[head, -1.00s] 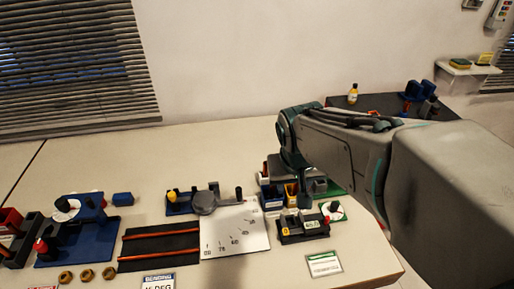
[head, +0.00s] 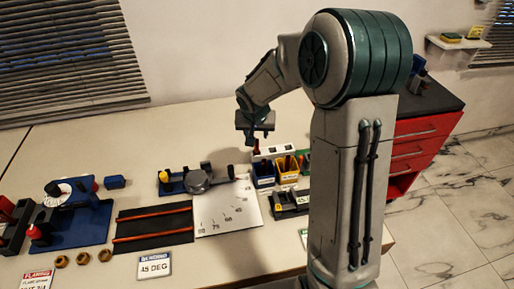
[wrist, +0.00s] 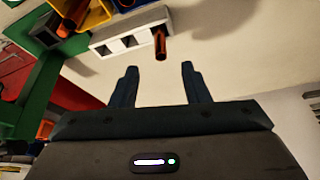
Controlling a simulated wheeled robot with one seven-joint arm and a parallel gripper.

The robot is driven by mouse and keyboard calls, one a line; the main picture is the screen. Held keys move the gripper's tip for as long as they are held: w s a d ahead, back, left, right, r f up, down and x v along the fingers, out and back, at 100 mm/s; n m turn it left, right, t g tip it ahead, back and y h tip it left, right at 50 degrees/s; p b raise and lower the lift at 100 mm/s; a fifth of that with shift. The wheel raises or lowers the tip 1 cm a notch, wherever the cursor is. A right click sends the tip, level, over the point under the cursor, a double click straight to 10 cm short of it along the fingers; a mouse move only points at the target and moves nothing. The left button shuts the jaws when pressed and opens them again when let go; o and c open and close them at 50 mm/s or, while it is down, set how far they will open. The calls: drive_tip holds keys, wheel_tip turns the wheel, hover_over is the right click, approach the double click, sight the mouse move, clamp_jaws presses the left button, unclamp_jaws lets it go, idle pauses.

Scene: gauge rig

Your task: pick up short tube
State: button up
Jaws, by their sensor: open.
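A short copper-coloured tube (wrist: 160,43) shows in the wrist view at the end of a white slotted block (wrist: 104,46). I cannot tell whether it sits in a slot or just beside the block. In the head view, the tube (head: 256,147) appears just below my gripper (head: 256,137). In the wrist view, my gripper (wrist: 158,76) is open, its two dark fingers apart with nothing between them. The tube lies beyond the fingertips, roughly in line with the gap.
A blue bin (head: 263,181) and a yellow bin (head: 288,179) with tubes stand in front of the block. A white angle plate (head: 227,222) and a dark mat with long red rods (head: 153,226) lie left. Bare table lies behind.

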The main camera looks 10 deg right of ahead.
sight(257, 142)
drive_tip(key=x, duration=1.1)
drive_tip(key=shift+w+p, duration=0.25)
drive_tip(key=shift+p, duration=0.15)
drive_tip(key=shift+c, duration=0.3)
clamp_jaws()
